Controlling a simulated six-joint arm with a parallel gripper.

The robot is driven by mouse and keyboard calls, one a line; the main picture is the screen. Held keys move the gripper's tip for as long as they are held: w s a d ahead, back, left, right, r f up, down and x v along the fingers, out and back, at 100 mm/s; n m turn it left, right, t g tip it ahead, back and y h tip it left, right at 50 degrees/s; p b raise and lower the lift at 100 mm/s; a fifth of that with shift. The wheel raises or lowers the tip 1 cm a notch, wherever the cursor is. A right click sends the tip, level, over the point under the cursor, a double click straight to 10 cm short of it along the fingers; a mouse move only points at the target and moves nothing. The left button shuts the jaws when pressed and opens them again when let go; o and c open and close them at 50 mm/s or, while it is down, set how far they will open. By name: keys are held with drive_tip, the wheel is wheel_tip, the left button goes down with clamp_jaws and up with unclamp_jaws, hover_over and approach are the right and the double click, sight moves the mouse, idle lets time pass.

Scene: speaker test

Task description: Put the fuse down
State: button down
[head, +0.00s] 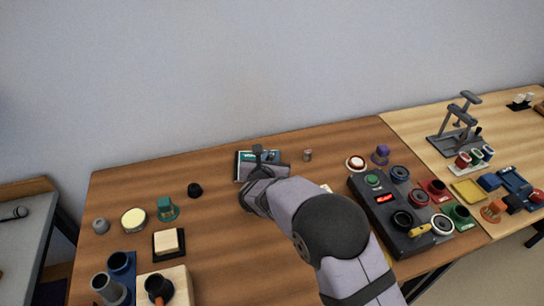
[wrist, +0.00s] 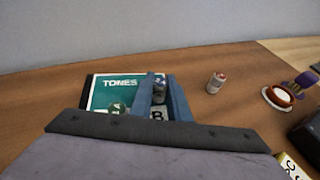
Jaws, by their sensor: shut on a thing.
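My gripper (wrist: 160,97) is shut on a small dark, shiny piece, the fuse (wrist: 159,88), which shows between its two blue-grey fingers. Most of the fuse is hidden by the fingers. The gripper is over the right part of a teal board (wrist: 112,92) marked "TONES", with a round "A" mark and a "B" mark partly hidden. In the head view my gripper (head: 264,160) is at that board (head: 243,163) near the table's back edge. I cannot tell whether the fuse touches the board.
A small grey-and-red cylinder (wrist: 215,83) stands right of the board. Farther right are a white-and-red round part (head: 356,162), a purple part (head: 381,154) and a dark control box (head: 393,215). The wood between is clear.

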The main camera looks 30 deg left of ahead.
drive_tip(key=c, duration=2)
unclamp_jaws()
drive_tip(key=shift+r+p, duration=0.25)
drive_tip(key=shift+p, duration=0.15)
drive_tip(key=shift+s, duration=0.3)
drive_tip(key=b+v, duration=0.1)
drive_tip(key=v, duration=1)
drive_tip(key=shift+s+d+r, duration=0.1)
drive_tip(key=shift+s+d, duration=0.05)
drive_tip(key=shift+s, duration=0.05)
